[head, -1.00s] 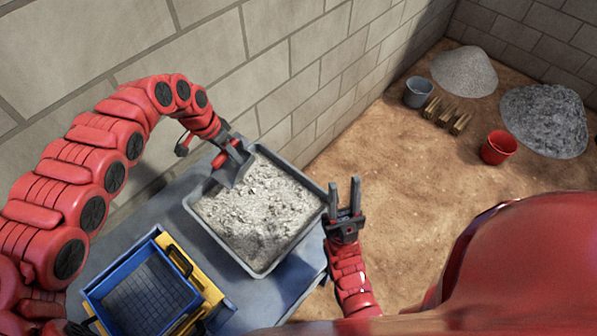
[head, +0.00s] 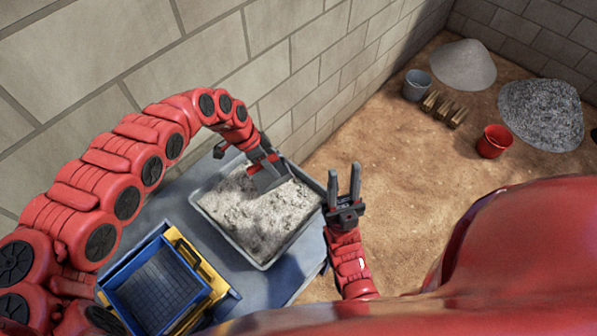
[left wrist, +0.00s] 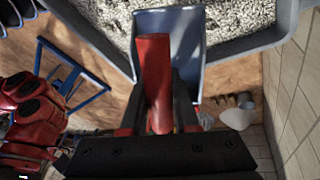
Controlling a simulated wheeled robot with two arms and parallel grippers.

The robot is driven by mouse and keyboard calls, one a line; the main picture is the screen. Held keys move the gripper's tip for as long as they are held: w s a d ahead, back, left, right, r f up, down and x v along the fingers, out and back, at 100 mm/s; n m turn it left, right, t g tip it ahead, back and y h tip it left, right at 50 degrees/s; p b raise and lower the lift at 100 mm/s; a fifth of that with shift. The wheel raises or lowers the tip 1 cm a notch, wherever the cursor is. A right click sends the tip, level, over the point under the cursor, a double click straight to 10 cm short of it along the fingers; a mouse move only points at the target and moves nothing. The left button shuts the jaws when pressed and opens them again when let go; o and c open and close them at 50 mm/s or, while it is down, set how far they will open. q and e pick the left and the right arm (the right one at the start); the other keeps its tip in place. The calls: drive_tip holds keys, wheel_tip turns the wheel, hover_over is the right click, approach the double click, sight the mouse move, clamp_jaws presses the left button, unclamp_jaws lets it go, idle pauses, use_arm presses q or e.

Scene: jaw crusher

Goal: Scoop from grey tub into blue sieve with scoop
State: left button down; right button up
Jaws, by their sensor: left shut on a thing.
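My left gripper (head: 262,155) is shut on the scoop (head: 271,180), whose grey pan hangs over the back part of the grey tub (head: 230,238). I cannot tell whether the pan touches the pale crushed material in the tub. In the left wrist view the scoop's red handle (left wrist: 153,70) sits between the fingers, and its grey pan (left wrist: 186,45) lies at the tub's rim (left wrist: 248,45). The blue sieve (head: 126,300), with a mesh floor and no material visible in it, sits left of the tub. My right gripper (head: 344,190) is open and empty, right of the tub.
A yellow frame (head: 212,283) surrounds the sieve on the grey-blue table (head: 180,212). A block wall (head: 110,50) stands close behind. On the sandy floor are a grey bucket (head: 416,86), wooden blocks (head: 444,109), a red bucket (head: 493,141) and two gravel heaps (head: 463,65).

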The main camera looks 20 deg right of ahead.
sight(266, 188)
use_arm(q)
drive_tip(key=s+d+r+m+g+p, duration=0.1)
drive_tip(key=s+d+m+p, duration=0.25)
drive_tip(key=s+d, duration=0.2)
drive_tip(key=a+f+y+b, duration=0.1)
drive_tip(key=a+f+b, duration=0.1)
drive_tip(key=a+f, duration=0.1)
drive_tip(key=w+a+f+b, duration=0.1)
drive_tip(key=a+f+b, duration=0.2)
drive_tip(key=f, duration=0.2)
drive_tip(key=w+a+f+y+b, duration=0.1)
drive_tip(key=a+f+b, duration=0.1)
drive_tip(key=a+f, duration=0.1)
drive_tip(key=shift+w+a+f+y, duration=0.15)
drive_tip(key=shift+a+f+y, duration=0.2)
drive_tip(key=shift+f, duration=0.1)
drive_tip(key=r+y, duration=0.1)
drive_tip(key=r, duration=0.1)
drive_tip(key=r+y, duration=0.1)
drive_tip(key=r, duration=0.1)
drive_tip(key=d+r+y+p, duration=0.1)
drive_tip(key=r, duration=0.1)
drive_tip(key=shift+r+t, duration=0.3)
drive_tip(key=shift+r, duration=0.1)
drive_tip(key=shift+s+d+r+p, duration=0.1)
drive_tip(key=shift+d+r+p, duration=0.05)
drive_tip(key=shift+r+p, duration=0.25)
drive_tip(key=shift+s+d+r+p, duration=0.15)
drive_tip(key=shift+r+p, duration=0.1)
drive_tip(key=shift+r, duration=0.2)
